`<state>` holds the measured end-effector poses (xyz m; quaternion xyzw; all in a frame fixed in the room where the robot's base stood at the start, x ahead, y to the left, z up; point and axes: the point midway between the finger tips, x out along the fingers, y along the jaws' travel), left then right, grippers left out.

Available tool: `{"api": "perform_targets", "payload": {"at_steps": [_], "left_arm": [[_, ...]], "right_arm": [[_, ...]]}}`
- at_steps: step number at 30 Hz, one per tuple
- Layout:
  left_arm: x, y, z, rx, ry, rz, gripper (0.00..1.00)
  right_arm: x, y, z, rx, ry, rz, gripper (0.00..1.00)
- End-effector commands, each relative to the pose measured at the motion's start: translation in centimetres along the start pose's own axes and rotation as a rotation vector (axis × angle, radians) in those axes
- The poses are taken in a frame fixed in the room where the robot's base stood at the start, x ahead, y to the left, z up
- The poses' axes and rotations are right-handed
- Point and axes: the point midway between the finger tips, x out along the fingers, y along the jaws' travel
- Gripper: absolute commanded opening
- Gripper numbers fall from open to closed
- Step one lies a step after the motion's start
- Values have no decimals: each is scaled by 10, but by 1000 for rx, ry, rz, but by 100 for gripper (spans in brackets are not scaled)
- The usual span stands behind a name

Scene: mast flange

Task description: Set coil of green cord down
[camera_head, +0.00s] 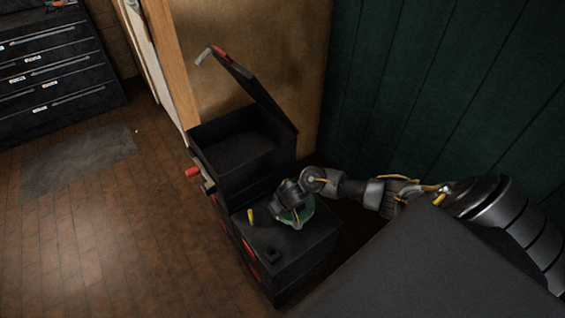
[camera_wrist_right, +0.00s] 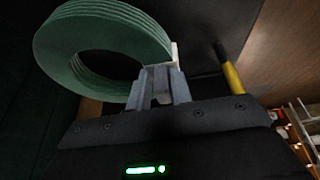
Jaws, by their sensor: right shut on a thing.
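The coil of green cord (camera_head: 308,212) shows partly from under my right gripper (camera_head: 290,208) in the head view, over the flat top of a black case (camera_head: 305,245). In the right wrist view the coil (camera_wrist_right: 95,22) is a ribbed green ring at the upper left. My right gripper's fingers (camera_wrist_right: 160,90) are shut on its near rim. I cannot tell whether the coil touches the case top or hangs just above it. My left gripper is not in view.
A yellow-handled tool (camera_head: 250,214) and a small dark object (camera_head: 270,254) are on the case top. Behind stands an open black box (camera_head: 240,180) with its lid (camera_head: 262,92) raised. A green wall (camera_head: 430,80) is at the right. Bare floor (camera_head: 130,230) lies left.

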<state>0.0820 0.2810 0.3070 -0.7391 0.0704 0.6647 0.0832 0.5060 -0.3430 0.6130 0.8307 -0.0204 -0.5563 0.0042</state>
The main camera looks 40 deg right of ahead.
Motion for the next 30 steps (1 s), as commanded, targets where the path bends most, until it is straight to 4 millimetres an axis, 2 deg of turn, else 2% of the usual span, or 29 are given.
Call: {"api": "perform_targets", "payload": {"at_steps": [5, 9, 15, 24, 25, 30], "left_arm": [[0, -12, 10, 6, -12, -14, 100], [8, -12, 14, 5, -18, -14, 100], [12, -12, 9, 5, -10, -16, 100], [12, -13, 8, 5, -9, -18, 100], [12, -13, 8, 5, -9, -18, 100], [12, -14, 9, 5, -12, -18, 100]], "right_arm": [[2, 2, 0, 1, 1, 0, 0], [18, 11, 6, 1, 0, 3, 0], [38, 10, 14, 1, 1, 2, 0], [39, 9, 15, 1, 1, 1, 0], [40, 9, 15, 1, 0, 1, 22], [39, 9, 15, 1, 0, 1, 43]]}}
